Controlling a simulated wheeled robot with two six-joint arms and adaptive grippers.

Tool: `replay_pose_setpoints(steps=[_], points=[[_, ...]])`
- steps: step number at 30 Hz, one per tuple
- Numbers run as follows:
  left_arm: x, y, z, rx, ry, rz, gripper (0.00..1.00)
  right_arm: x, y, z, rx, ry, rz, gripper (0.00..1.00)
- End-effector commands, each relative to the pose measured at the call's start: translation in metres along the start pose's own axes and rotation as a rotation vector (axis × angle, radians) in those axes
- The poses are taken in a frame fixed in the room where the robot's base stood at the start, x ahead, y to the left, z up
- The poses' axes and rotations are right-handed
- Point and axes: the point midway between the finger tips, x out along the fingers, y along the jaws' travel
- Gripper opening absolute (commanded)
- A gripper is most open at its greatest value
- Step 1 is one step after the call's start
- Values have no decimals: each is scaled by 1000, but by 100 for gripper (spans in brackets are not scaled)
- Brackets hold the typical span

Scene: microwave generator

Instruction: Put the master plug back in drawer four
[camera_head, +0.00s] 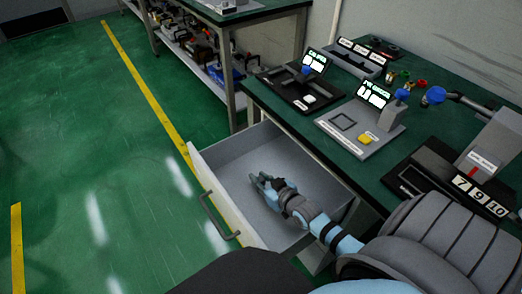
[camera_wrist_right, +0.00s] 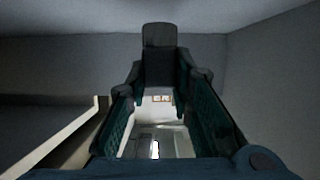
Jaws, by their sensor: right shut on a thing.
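The drawer (camera_head: 195,160) stands open under the green-topped bench, with a pale front panel and a dark handle; I cannot read its number. My right gripper (camera_head: 268,183) is down inside the drawer, between its walls. In the right wrist view my right gripper (camera_wrist_right: 160,92) is shut on a dark grey block, which I take to be the master plug (camera_wrist_right: 160,50). Its lower part is hidden by the fingers. A pale area with small orange marks shows between the fingers. Whether the plug touches the drawer floor I cannot tell. My left gripper is out of view.
On the bench (camera_head: 270,105) stand a dark device (camera_head: 290,92), a grey device with a yellow button (camera_head: 362,130) and a black unit marked 7, 9, 10 (camera_head: 480,196). A shelf rack (camera_head: 235,17) stands behind. The green floor to the left is clear.

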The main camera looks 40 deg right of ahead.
Motion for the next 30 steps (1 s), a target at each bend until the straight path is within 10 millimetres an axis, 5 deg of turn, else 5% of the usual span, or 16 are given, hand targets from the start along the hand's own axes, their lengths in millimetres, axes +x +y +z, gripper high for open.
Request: replay_pose_setpoints(steps=[6,7,11,19,23,30], points=[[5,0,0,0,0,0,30,2,0,4,1,0,0,0],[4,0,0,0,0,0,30,2,0,5,1,-1,0,22],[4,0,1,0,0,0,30,1,0,6,1,-3,0,41],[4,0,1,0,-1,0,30,1,0,6,1,-4,1,41],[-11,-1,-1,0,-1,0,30,-5,0,-9,1,-3,1,41],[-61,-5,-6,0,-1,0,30,-63,0,-15,0,-5,0,41]])
